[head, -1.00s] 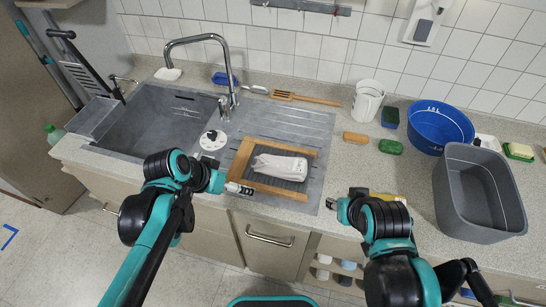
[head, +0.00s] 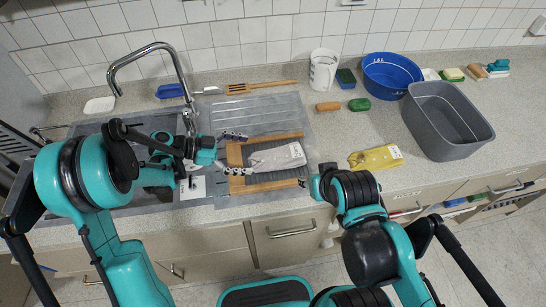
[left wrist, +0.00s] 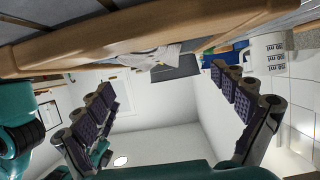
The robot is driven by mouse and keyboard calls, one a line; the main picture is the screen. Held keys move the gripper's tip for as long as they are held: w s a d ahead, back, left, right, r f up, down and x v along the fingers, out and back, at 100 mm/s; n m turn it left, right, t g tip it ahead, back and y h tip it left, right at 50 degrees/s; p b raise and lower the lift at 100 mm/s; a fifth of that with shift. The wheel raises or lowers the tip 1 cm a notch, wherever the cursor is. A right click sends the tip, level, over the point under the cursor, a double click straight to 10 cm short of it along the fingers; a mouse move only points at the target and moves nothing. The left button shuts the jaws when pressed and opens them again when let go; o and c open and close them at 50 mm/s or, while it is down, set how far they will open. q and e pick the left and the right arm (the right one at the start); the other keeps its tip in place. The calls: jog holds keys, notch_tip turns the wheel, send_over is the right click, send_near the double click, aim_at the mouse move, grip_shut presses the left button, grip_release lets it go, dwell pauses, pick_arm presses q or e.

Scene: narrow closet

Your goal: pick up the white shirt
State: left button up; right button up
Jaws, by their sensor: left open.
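The white shirt (head: 277,160) lies folded, a pale bundle, on the wooden-framed rack (head: 234,155) over the sink's drainboard. My left gripper (head: 229,153) is open at the rack's left end, its two dark fingers apart, left of the shirt and not touching it. In the left wrist view, the open fingers (left wrist: 165,105) show with a wooden bar of the rack (left wrist: 150,32) close by. A pale patch beyond the bar may be the shirt. My right gripper (head: 305,183) is by the rack's front right corner; its fingers are mostly hidden.
A yellow cloth packet (head: 376,158) lies right of the rack. A grey tub (head: 447,120), blue basin (head: 390,75) and white bucket (head: 324,70) stand on the counter. The tap (head: 150,52) rises behind the left arm. Counter between rack and tub is partly clear.

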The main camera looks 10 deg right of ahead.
aim_at(260, 156)
pick_arm(q)
jog(key=x, duration=0.2)
jog(key=b+x, duration=0.1)
jog(key=x, duration=0.3)
jog(key=shift+s+d+r+b, duration=0.2)
jog(key=shift+s+b, duration=0.2)
jog(key=c, duration=1.4)
